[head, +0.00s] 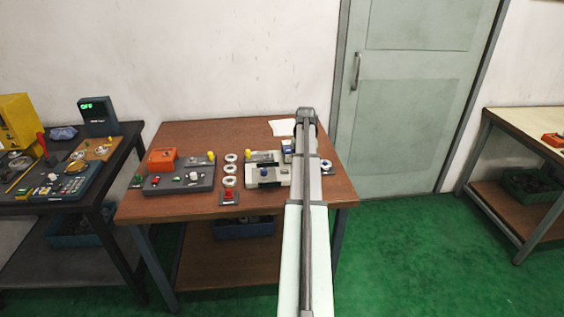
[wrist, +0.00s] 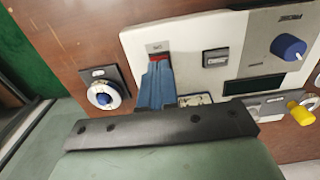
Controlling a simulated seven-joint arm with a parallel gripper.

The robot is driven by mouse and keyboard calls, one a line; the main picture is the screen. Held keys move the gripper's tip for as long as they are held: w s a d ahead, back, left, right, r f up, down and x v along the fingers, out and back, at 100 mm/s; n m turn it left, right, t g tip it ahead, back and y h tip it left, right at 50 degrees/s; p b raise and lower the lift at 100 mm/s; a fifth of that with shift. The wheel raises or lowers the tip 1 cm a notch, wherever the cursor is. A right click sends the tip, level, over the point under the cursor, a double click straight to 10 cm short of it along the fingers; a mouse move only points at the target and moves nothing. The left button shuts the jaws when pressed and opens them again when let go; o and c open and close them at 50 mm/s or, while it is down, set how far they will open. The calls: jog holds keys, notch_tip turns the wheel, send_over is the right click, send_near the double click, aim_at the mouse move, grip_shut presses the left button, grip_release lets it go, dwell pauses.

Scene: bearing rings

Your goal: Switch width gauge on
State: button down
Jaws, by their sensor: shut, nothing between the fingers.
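A pale panel (wrist: 205,38) fills the upper middle of the wrist view, with a red switch (wrist: 158,56), a dark blank display (wrist: 254,85), a small grey button (wrist: 215,58) and a blue knob (wrist: 288,46). Its lettering is too small to read, so I cannot confirm that it is the width gauge. My gripper (wrist: 158,66) is shut and empty, its blue fingertips right at the red switch and partly covering it. I cannot tell whether they touch it or how the switch is set. In the head view the pale panel (head: 268,180) is partly hidden by my arm.
A round white dial (wrist: 103,95) on a grey plate is left of the panel, and a yellow knob (wrist: 301,112) is at its lower right. The brown table (head: 180,130) also bears a grey panel (head: 180,182), white rings (head: 230,170) and an orange box (head: 162,157).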

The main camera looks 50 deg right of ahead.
jog(key=shift+f, duration=0.85)
dwell(0.8)
jog(key=shift+r, duration=0.1)
jog(key=shift+r, duration=3.4)
